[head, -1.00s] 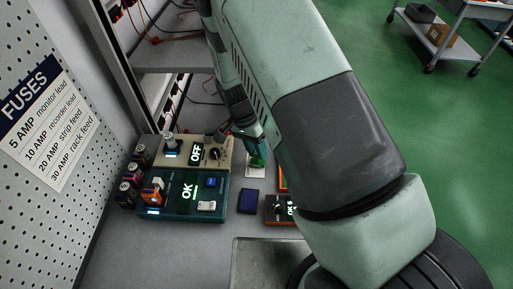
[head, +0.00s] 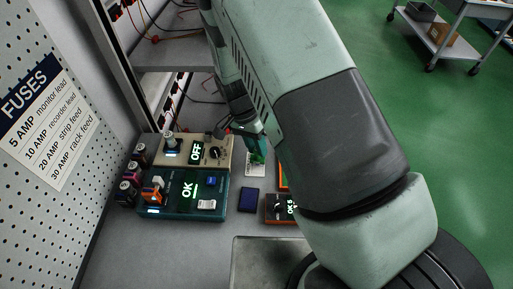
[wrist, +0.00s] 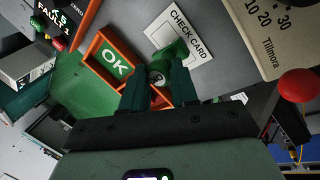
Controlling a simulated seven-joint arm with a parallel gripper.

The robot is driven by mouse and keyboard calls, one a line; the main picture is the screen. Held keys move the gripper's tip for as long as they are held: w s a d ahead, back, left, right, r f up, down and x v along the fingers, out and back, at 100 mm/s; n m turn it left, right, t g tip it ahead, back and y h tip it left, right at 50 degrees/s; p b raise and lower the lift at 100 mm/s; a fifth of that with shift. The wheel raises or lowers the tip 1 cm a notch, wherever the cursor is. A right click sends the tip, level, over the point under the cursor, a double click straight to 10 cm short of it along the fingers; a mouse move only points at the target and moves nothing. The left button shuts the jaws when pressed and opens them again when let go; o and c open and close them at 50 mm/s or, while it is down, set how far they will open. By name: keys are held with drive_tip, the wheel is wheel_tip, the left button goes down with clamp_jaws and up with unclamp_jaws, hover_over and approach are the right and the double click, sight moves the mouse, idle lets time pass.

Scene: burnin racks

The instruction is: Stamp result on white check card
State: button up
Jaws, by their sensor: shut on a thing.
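The white check card (wrist: 178,32) lies on the grey bench, its printed name readable in the wrist view. In the head view the card (head: 256,171) shows just below my gripper. My gripper (wrist: 158,92) is shut on a green stamp (wrist: 175,52) with a round grey end. The stamp overlaps the card's near part in the wrist view; I cannot tell whether it touches. The head view also shows green over the card. Any mark under the stamp is hidden. An orange-framed tray with a green OK label (wrist: 115,62) lies left of the stamp.
A teal device with an OK display (head: 187,190) and a beige device reading OFF (head: 197,152) stand left of the card. A dark blue pad (head: 251,200) and an orange box (head: 280,208) lie in front. A red knob (wrist: 297,84) stands at right in the wrist view.

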drive_tip(key=shift+r, duration=2.85)
drive_tip(key=shift+d, duration=0.1)
drive_tip(key=s+d+r+n, duration=0.1)
drive_tip(key=s+d+r, duration=0.25)
drive_tip(key=d, duration=0.65)
drive_tip(key=shift+w+a+f+x, duration=0.1)
drive_tip(key=shift+a+x, duration=0.2)
drive_tip(key=shift+x, duration=1.35)
drive_tip(key=shift+w+a+f+x, duration=0.1)
drive_tip(key=shift+a+x, duration=0.2)
drive_tip(key=shift+x, duration=1.35)
drive_tip(key=shift+w+a+f+x, duration=0.1)
drive_tip(key=shift+a+x, duration=0.2)
drive_tip(key=shift+x, duration=1.35)
drive_tip(key=shift+f, duration=0.15)
drive_tip(key=o, duration=0.9)
drive_tip(key=shift+c, duration=0.2)
